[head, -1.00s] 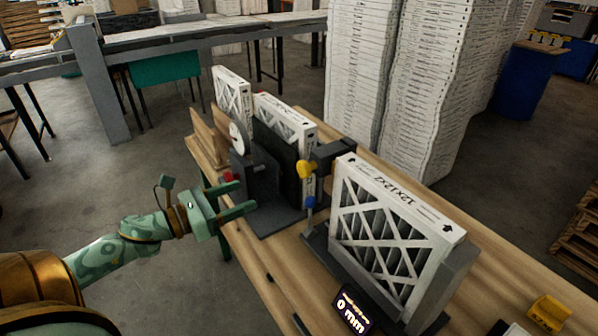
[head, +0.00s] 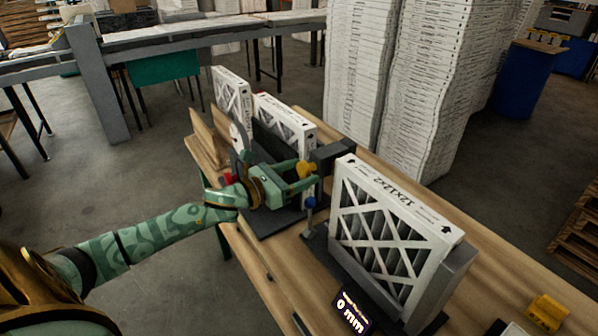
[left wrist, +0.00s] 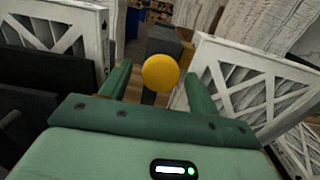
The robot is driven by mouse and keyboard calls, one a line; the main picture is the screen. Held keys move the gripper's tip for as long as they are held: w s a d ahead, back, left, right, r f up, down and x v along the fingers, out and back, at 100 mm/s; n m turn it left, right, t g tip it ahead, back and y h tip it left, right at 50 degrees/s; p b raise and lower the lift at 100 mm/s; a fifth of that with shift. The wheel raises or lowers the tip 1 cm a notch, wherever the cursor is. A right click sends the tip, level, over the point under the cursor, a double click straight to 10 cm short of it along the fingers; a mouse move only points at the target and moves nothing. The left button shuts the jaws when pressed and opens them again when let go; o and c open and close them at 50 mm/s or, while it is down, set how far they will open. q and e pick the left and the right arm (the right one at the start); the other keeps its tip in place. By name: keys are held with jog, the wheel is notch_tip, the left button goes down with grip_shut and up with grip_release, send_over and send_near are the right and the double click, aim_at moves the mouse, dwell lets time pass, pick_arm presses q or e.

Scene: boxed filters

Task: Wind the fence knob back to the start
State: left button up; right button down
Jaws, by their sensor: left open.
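A round yellow knob (head: 305,169) sits on a dark bracket (head: 332,151) beside the bench's middle fixture. In the left wrist view the yellow knob (left wrist: 161,72) lies between the two green fingers, with a gap on each side. My left gripper (head: 308,175) is open around or just short of the knob; the exact depth is hard to tell. A boxed filter marked 12x12x2 (head: 390,232) stands upright in a dark holder right of the knob. My right gripper is not in view.
More boxed filters (head: 286,124) stand behind the knob. A small blue knob (head: 310,203) is just below the yellow one, and a red part (head: 228,178) is near my wrist. Tall white stacks (head: 400,90) rise behind the bench. A yellow block (head: 547,312) lies at front right.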

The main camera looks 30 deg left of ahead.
pick_arm(q)
jog(key=shift+w, duration=0.1)
jog(key=shift+d, duration=0.1)
jog(key=c, duration=1)
jog(key=shift+o, duration=0.2)
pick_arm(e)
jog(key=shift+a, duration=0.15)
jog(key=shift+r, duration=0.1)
